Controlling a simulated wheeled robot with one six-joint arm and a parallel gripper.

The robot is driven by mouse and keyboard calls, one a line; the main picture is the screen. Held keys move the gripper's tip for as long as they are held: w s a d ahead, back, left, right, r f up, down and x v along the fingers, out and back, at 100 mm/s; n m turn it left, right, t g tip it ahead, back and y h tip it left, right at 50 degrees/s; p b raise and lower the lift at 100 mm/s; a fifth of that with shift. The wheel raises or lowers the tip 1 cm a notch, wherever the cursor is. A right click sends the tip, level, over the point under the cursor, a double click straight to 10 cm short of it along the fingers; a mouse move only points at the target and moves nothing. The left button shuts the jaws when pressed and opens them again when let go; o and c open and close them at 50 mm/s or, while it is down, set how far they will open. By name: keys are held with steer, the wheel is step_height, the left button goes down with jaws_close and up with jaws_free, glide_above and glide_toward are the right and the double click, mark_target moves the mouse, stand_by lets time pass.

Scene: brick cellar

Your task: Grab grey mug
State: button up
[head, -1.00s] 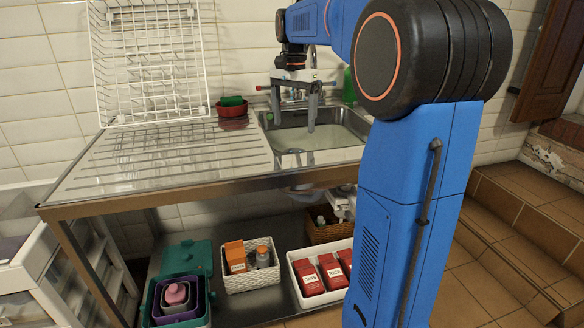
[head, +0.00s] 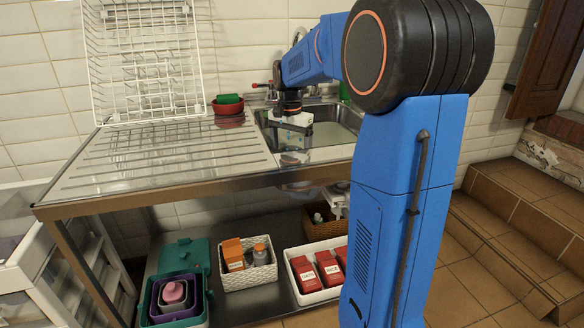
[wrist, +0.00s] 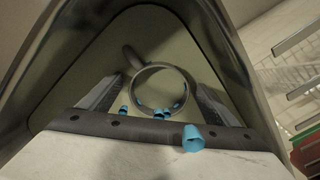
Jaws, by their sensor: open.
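In the wrist view the grey mug (wrist: 162,86) stands in the sink basin, seen from above with its round rim facing me and its handle toward the upper left. My gripper (wrist: 158,92) is open, with one finger to the left of the mug and one to the right. I cannot tell how far down the fingers reach beside it. In the head view my gripper (head: 292,139) is over the left part of the sink (head: 335,117); the mug is not discernible there. Small blue pieces (wrist: 193,138) show near the gripper's body.
Boxes and baskets (head: 248,276) fill the lower shelf.

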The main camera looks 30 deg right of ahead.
steer(key=shift+f, duration=1.6)
steer(key=c, duration=1.2)
steer(key=shift+r, duration=0.1)
